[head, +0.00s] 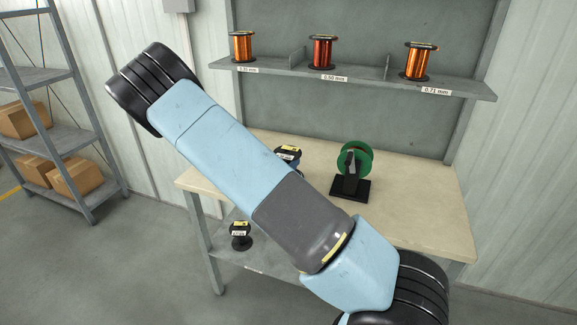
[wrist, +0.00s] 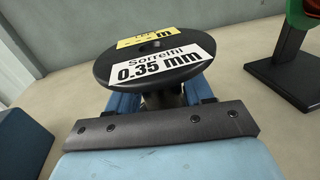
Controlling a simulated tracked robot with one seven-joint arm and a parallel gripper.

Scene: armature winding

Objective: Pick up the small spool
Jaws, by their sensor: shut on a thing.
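The small spool (wrist: 155,58) fills the upper middle of the wrist view. It has a black flange with a yellow label and a white label reading "Sorrelfil 0.35 mm". My gripper (wrist: 163,98) is shut on it, with one blue finger on each side just below the top flange. In the head view the spool (head: 288,152) shows at the worktable, partly hidden behind my arm. Its lower part is hidden, so I cannot tell whether it touches the tabletop. My gripper is mostly hidden by my arm there.
A green reel on a black stand (head: 352,170) stands to the right on the worktable (head: 425,200). Another black spool (head: 240,235) is on the lower shelf. Three copper spools sit on the wall shelf (head: 375,80). A dark blue block (wrist: 22,143) is at left in the wrist view.

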